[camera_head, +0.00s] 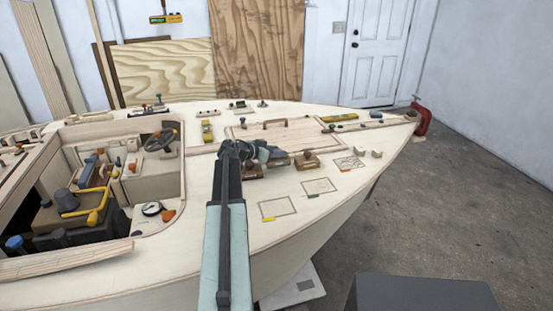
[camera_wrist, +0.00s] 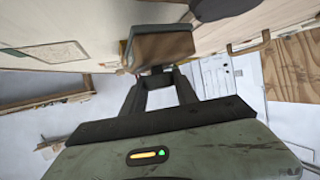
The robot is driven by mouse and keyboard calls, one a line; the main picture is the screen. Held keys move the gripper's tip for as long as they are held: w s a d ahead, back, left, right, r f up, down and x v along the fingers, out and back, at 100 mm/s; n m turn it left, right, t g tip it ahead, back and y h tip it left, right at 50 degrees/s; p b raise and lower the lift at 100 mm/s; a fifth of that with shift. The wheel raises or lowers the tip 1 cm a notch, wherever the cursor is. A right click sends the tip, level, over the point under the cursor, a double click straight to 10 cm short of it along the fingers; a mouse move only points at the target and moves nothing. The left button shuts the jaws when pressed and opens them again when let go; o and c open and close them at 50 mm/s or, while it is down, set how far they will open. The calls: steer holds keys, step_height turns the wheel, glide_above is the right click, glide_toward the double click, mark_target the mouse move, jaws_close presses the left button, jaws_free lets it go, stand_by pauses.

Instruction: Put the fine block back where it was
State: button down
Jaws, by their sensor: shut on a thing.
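Rectangular outlines lie on the deck to the right: one with a yellow tab (camera_head: 278,208), one with a green tab (camera_head: 318,186) and one with a red tab (camera_head: 349,163).
The open cockpit (camera_head: 130,160) with tools is at left. A wooden handle (camera_head: 289,122) on a hatch and a yellow-green level (camera_head: 338,117) lie beyond my gripper. A red clamp (camera_head: 422,119) grips the bow. The deck around the near outlines is clear.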

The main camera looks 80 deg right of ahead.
mark_target(277, 159)
steer(key=f+b, duration=0.4)
steer(key=shift+d, duration=0.3)
steer(key=shift+r, duration=0.2)
steer(key=shift+f, duration=0.15)
steer(key=c, duration=0.9)
jaws_free()
steer(key=shift+c, duration=0.2)
steer(key=shift+r+p, duration=0.25)
steer(key=shift+p, duration=0.1)
steer(key=p+v, duration=0.4)
steer(key=v, duration=0.8)
